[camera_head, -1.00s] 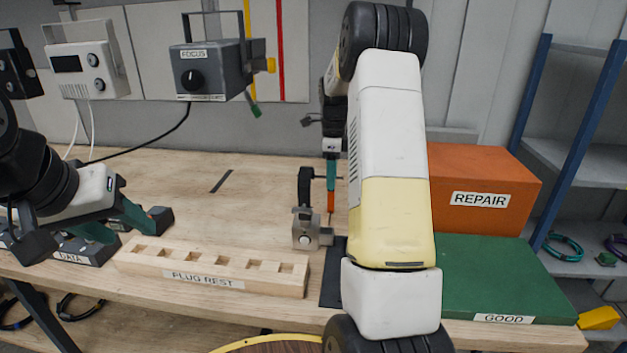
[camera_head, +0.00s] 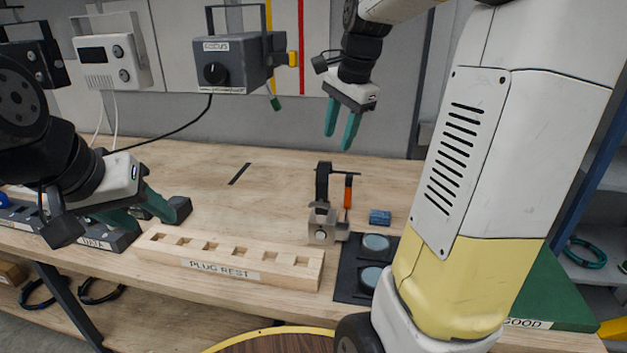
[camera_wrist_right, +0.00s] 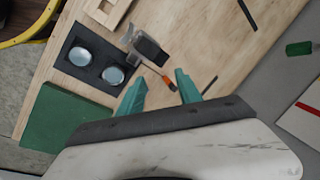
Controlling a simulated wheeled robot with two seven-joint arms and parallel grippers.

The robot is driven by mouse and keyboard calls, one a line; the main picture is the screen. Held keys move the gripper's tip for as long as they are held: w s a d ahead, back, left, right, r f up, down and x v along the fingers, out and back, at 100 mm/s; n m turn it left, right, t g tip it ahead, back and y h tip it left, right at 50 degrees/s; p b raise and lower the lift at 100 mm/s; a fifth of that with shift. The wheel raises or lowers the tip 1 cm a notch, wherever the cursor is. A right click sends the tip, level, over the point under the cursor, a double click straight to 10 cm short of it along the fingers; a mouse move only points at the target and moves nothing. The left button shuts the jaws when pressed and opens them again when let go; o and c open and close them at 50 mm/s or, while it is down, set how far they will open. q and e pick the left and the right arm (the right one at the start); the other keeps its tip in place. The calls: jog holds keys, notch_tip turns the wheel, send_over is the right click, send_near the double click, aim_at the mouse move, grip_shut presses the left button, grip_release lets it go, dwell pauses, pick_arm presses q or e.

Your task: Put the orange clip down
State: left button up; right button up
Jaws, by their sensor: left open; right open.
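The orange clip (camera_head: 348,191) is upright at the small metal stand (camera_head: 322,225) with a dark post. It also shows in the right wrist view (camera_wrist_right: 169,84), beyond my fingertips. Whether it hangs from the post or rests on the stand I cannot tell. My right gripper (camera_head: 340,139) is open and empty, well above and behind the clip; its two teal fingers (camera_wrist_right: 160,88) are apart in the wrist view. My left gripper (camera_head: 143,212) is open at the left, by the dark blocks marked DATA, away from the clip.
The wooden PLUG REST block (camera_head: 230,262) lies left of the stand. A black plate (camera_head: 349,281) with two round discs and a small blue block (camera_head: 380,217) lie to its right. A green GOOD surface (camera_head: 560,290) is partly behind my arm. The table behind the stand is mostly clear.

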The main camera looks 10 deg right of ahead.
jog(key=s+a+f+n+t, duration=0.1)
jog(key=s+a+n, duration=0.1)
jog(key=s+n, duration=0.2)
jog(key=s+a+f+n+t, duration=0.1)
jog(key=s+a+n, duration=0.2)
jog(key=s+n, duration=0.2)
jog(key=s+a+n+t+y, duration=0.1)
jog(key=s+a+n, duration=0.2)
jog(key=s, duration=0.6)
jog(key=shift+f+n, duration=0.4)
jog(key=shift+n, duration=0.3)
jog(key=shift+a, duration=0.1)
jog(key=shift+c, duration=0.5)
jog(key=shift+a, duration=0.1)
